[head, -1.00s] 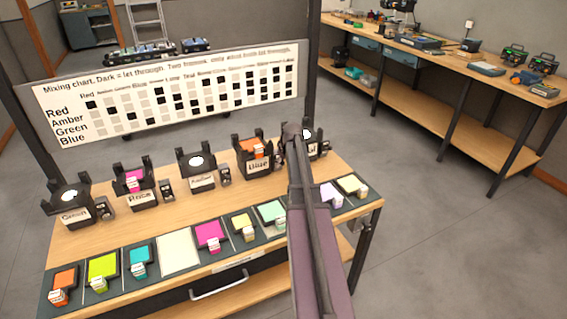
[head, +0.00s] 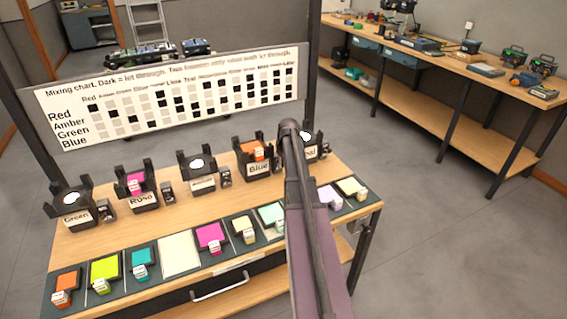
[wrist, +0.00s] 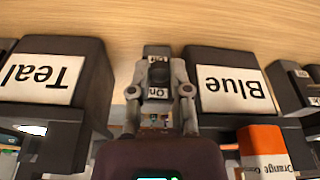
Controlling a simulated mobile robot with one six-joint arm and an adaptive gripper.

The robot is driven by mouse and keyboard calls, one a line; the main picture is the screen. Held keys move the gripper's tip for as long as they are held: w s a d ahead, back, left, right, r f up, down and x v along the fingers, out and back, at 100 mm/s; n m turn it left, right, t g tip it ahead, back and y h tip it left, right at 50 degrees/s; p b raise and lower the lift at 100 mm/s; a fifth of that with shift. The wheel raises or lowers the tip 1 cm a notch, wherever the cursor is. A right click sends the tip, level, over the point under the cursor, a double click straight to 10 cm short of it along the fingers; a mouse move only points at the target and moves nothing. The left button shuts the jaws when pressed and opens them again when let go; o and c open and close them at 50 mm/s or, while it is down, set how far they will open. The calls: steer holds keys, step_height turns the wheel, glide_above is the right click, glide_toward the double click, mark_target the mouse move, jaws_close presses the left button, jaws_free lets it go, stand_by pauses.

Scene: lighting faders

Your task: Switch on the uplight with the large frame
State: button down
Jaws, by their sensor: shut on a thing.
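The Blue uplight (head: 258,169) stands on the bench with an orange frame (head: 252,149) in its top; it also shows upside down in the wrist view (wrist: 232,82). The Rose uplight (head: 143,200) holds a pink frame (head: 135,181). I cannot tell which frame is larger. A small switch box (wrist: 158,74), marked On and Off, sits between the Blue and Teal (wrist: 50,75) uplights. My gripper (wrist: 160,91) has its fingers on either side of this switch box and is shut on it. In the head view my arm hides the gripper and the switch.
Green (head: 75,212) and another uplight (head: 202,182) stand left of Blue with switch boxes beside them. Loose coloured frames lie along the bench's front strip (head: 180,253). A mixing chart (head: 165,100) stands behind. Neighbouring uplights leave little room around my gripper.

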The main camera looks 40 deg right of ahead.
steer(key=c, duration=0.6)
jaws_free()
steer(key=shift+o, duration=0.2)
steer(key=shift+s, duration=0.1)
